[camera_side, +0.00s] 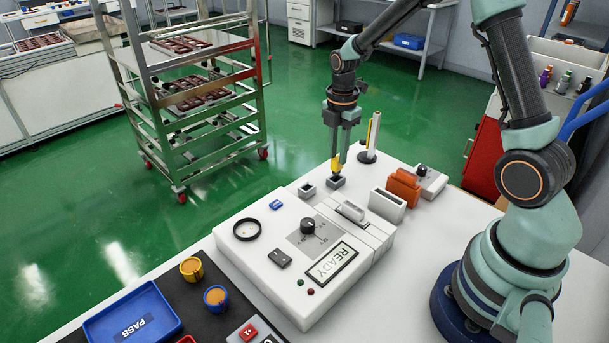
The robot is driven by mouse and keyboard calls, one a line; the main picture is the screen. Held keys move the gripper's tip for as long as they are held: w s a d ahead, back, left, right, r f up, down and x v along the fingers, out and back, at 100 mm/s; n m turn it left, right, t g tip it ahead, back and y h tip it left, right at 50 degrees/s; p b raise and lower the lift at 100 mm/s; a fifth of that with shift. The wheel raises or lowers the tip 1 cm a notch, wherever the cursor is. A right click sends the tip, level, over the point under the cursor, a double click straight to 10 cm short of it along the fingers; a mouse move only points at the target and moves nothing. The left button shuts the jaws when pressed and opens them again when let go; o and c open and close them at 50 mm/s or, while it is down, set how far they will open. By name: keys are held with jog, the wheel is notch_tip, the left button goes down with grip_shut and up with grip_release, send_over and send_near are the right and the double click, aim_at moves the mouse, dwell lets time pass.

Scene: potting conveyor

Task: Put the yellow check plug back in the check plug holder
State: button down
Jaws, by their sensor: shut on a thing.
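My gripper (337,157) points straight down at the far edge of the white table. It is shut on the yellow check plug (336,166), which shows between and below the fingertips. Directly below the plug is a small grey square block with a dark opening (335,183), which looks like the check plug holder. The plug's lower end is at or just above this block; I cannot tell whether it is inside. A similar grey block (307,192) stands just to the left, and its opening looks empty.
A white tester (290,280) with a READY display fills the middle of the table. A stand with an upright white and yellow piece (373,138) is close right of my gripper. An orange block (404,187) and a grey slotted box (387,204) are further right. A blue PASS tray (135,318) is front left.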

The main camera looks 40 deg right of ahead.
aim_at(337, 158)
jog(key=shift+f, duration=1.35)
jog(key=c, duration=0.6)
grip_release()
notch_tip(337, 158, up, 12)
jog(key=shift+r, duration=0.1)
